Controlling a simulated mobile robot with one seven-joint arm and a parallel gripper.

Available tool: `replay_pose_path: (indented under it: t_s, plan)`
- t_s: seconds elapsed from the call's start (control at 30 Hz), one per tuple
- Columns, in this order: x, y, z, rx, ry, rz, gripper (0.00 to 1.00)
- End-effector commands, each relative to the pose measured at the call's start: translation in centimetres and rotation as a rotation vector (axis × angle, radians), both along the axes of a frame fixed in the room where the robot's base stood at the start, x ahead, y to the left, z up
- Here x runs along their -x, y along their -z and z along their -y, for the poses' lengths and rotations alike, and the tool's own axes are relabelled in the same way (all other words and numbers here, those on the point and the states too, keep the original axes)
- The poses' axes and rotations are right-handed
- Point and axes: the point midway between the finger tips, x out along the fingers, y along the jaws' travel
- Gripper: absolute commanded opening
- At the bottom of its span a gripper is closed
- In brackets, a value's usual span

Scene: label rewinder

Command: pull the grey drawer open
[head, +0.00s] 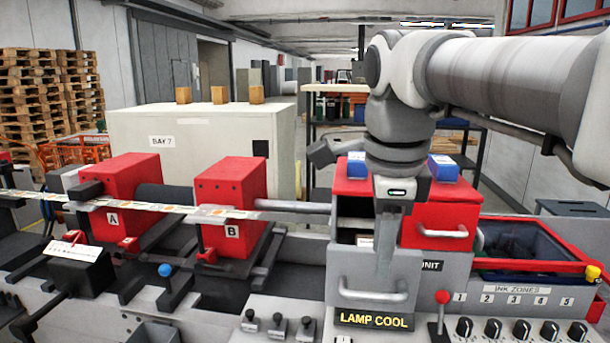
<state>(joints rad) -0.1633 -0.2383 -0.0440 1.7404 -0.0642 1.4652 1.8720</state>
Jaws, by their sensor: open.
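The grey drawer (345,268) is in the lower middle of the head view, in a red and grey cabinet (352,187). Its front stands forward of the cabinet, and a dark opening with a small pale item shows above and behind its top edge. Its light bar handle (372,295) runs across the lower front. My gripper (384,278) points down in front of the drawer's right half, its fingertips close above the handle. It is open, seen nearly edge-on. I cannot tell whether the fingers touch the handle or the drawer front. My gripper hides part of the drawer.
A red drawer with a handle (441,233) is close on the right. Below are a LAMP COOL sign (374,321), a red-knobbed lever (441,299) and several dark knobs (493,328). Red blocks A (126,190) and B (231,190) stand left. Two blue boxes sit on the cabinet.

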Motion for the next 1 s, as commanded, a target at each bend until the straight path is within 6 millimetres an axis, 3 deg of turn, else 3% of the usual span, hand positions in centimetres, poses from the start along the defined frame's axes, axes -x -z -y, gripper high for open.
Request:
replay_pose_path:
  t_s: [0.2, 0.4, 0.6, 1.0]
  plan:
    - [0.9, -5.5, -0.2, -0.001, 0.001, 0.004, 0.47]
    - [1.5, -8.7, -0.3, -0.001, 0.001, 0.001, 0.47]
    - [1.8, -10.1, -0.3, -0.001, 0.001, 0.000, 0.47]
    - [1.9, -10.1, -0.3, 0.001, -0.011, 0.001, 0.47]
